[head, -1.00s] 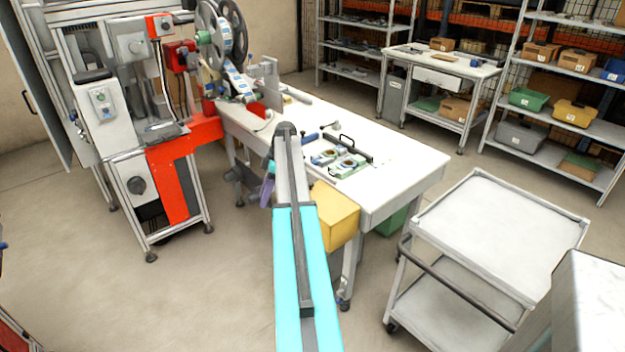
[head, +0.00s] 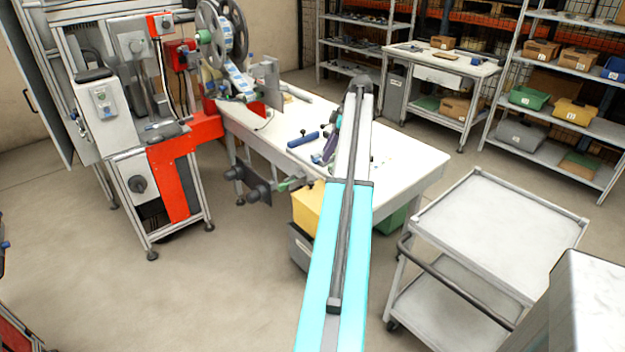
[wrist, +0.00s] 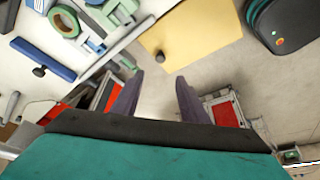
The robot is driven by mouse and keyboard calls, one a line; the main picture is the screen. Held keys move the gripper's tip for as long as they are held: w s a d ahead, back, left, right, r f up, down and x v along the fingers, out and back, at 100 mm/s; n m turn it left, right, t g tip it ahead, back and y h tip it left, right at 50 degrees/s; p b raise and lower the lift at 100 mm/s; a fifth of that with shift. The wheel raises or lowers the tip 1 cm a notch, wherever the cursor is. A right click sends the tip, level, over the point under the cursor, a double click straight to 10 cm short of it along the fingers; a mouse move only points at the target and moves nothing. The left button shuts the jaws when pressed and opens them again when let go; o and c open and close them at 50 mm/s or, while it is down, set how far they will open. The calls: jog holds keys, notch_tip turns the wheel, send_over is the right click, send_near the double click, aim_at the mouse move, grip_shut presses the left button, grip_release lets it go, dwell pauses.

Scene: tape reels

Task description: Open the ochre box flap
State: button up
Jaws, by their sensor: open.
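The ochre box (head: 306,208) hangs at the near side of the white worktable, partly covered by my arm in the head view. In the wrist view its flat ochre panel (wrist: 200,32) fills the upper middle, with a small dark knob (wrist: 160,57) near its lower left edge. My gripper (wrist: 158,76) is open, its two dark purple fingers apart with nothing between them. In the wrist picture the fingertips lie just below the knob; I cannot tell the gap in depth. In the head view my arm mostly hides the gripper.
The worktable (head: 415,165) carries a blue-handled bar (head: 303,139) and green and white fixtures (wrist: 65,22). A grey bin (head: 299,245) is below the box. A white cart (head: 500,222) stands to the right. The floor in front is clear.

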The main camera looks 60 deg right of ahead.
aim_at(310, 182)
jog(key=shift+f, duration=0.15)
jog(key=shift+p+x, duration=1.25)
jog(key=shift+x, duration=5.55)
jog(key=shift+w, duration=0.1)
jog(key=shift+c, duration=0.4)
grip_shut()
jog(key=shift+a, duration=0.15)
